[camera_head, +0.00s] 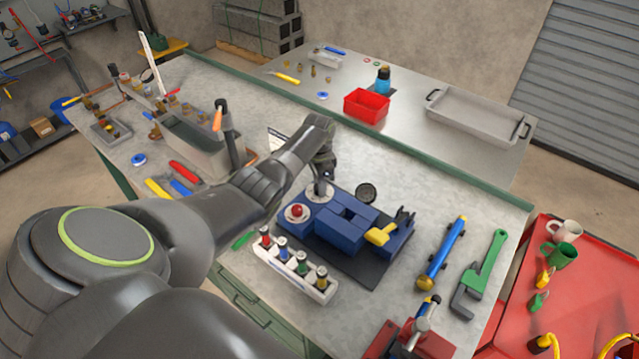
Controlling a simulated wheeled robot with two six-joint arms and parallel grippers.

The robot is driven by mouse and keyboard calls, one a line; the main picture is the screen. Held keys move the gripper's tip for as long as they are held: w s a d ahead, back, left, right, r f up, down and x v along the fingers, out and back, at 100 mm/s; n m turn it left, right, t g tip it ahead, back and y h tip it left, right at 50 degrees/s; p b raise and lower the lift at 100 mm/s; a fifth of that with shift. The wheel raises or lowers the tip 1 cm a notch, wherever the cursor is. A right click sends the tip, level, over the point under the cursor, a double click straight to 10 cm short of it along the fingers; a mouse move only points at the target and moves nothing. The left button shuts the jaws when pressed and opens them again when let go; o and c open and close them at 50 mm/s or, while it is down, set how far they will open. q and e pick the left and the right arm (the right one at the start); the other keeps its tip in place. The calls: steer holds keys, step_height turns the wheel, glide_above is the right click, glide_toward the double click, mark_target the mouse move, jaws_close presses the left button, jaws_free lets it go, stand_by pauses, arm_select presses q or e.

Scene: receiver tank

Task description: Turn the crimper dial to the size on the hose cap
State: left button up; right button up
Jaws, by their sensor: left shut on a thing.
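The blue crimper (345,221) stands on a dark mat on the workbench. A red button (297,210) sits on its left end, and a yellow part (380,235) is on its right side. A pale round dial (319,193) is at its back left. My left gripper (322,180) comes down over this dial and is shut on it; the fingertips are small and partly hidden by my arm. A white rack (293,276) with several colour-capped fittings stands in front of the crimper. I cannot make out any size marking on a cap. My right gripper is not in view.
A dark round disc (366,192) lies behind the crimper. A blue-and-yellow tool (442,252) and a green wrench (481,272) lie to the right. A red vise (413,338) is at the front edge. A grey tank (192,142) stands left.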

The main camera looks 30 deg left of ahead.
arm_select(q)
steer(key=shift+w+r+m, duration=0.1)
steer(key=shift+r+m, duration=0.05)
steer(key=shift+m, duration=0.55)
steer(key=o, duration=1)
steer(key=shift+c, duration=0.2)
step_height(320, 180, up, 17)
steer(key=b, duration=0.1)
steer(key=shift+w+a+r+b, duration=0.15)
steer(key=shift+a+b, duration=0.05)
steer(key=shift+b, duration=0.15)
